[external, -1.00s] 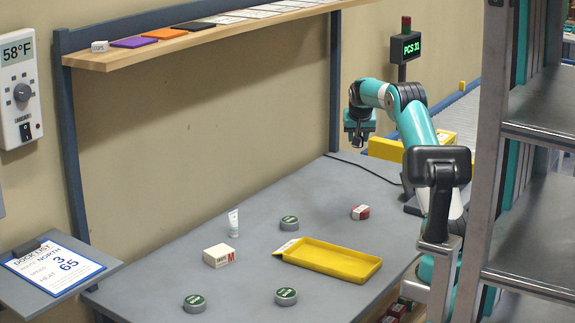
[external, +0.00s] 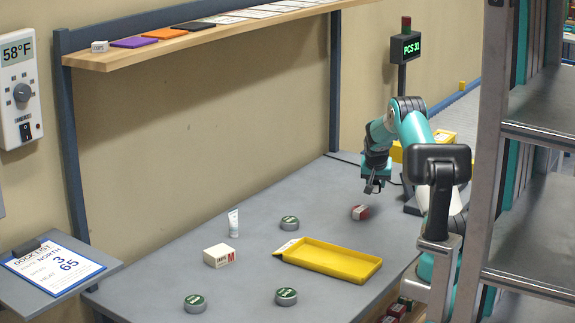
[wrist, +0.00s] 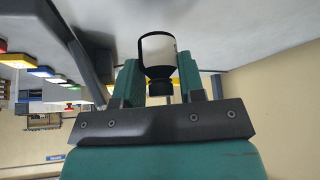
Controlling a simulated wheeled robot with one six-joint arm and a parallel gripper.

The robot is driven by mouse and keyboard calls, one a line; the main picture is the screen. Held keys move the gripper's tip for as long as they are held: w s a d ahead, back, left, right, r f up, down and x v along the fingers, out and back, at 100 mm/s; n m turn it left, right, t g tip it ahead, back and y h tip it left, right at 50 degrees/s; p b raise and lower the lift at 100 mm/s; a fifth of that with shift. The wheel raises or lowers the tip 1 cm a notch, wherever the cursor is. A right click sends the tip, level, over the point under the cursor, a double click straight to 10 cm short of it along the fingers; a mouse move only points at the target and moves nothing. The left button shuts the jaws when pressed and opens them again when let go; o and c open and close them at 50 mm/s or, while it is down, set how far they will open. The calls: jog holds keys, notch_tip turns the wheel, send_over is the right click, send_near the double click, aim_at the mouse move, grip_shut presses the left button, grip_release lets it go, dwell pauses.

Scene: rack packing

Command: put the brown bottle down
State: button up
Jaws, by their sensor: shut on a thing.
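My gripper (external: 372,187) hangs above the far right part of the grey table, just above and beside a small red and white box (external: 360,212). In the wrist view my gripper (wrist: 159,76) has its two teal fingers closed on the bottle (wrist: 157,48). The bottle shows a white label, dark edges and a black cap; its brown colour is hard to make out. The cap points back toward the palm. In the external view the bottle is too small and dark to tell apart from the fingers.
A yellow tray (external: 327,259) lies on the table (external: 190,258). The table's far left part is clear. A sign post (external: 402,78) stands behind my arm.

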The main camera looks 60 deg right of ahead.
jog(key=shift+f, duration=2.2)
jog(key=shift+f, duration=0.1)
jog(key=o, duration=1)
